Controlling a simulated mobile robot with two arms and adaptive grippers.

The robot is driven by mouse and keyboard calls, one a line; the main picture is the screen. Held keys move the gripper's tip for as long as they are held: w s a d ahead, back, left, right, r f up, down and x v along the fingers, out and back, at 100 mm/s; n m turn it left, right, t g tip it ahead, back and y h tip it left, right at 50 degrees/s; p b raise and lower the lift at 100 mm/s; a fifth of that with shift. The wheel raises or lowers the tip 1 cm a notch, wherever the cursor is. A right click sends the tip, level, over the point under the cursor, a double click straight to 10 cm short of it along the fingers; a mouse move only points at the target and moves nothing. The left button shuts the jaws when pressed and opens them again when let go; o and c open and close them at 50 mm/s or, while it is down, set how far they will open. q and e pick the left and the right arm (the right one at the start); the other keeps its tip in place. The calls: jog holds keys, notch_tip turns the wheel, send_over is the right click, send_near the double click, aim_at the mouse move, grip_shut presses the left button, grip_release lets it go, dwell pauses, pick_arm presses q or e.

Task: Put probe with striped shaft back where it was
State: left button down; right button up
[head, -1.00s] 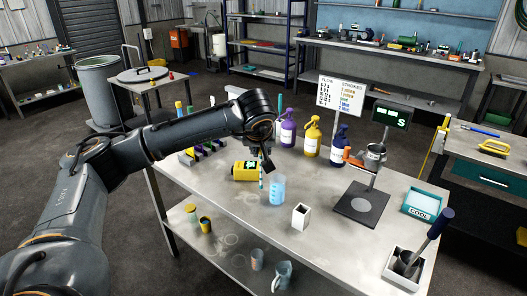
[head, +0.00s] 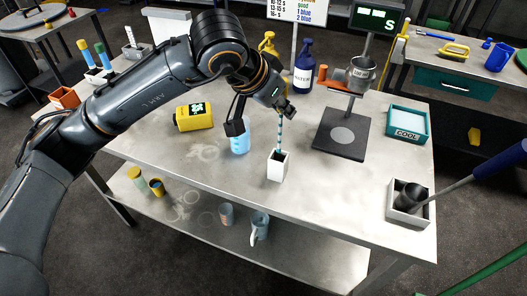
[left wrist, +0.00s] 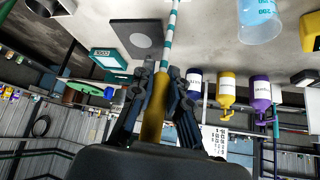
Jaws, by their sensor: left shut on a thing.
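The probe has a white and teal striped shaft (head: 280,131) and a yellow handle (left wrist: 153,108). My left gripper (head: 284,106) is shut on the handle, which shows between its fingers in the left wrist view (left wrist: 158,95). The shaft hangs nearly upright over the white square holder (head: 277,167), its lower end at the holder's open top. I cannot tell how deep the tip is. The beaker of blue liquid (head: 240,144) stands to the left of the holder, partly behind a dark part. My right gripper is not in view.
A yellow device (head: 195,116) lies left of the beaker. A black scale plate (head: 337,148) is to the right, with a water bottle (head: 303,68) behind. A white box (head: 396,213) with a dark cup stands at the front right. The table around the holder is clear.

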aim_at(280, 137)
pick_arm(q)
notch_tip(280, 137, down, 8)
jog(key=shift+s+r+p, duration=0.1)
jog(key=shift+s+p, duration=0.05)
jog(key=shift+p, duration=0.55)
jog(key=shift+f+b, duration=0.3)
jog(key=c, duration=1.3)
grip_release()
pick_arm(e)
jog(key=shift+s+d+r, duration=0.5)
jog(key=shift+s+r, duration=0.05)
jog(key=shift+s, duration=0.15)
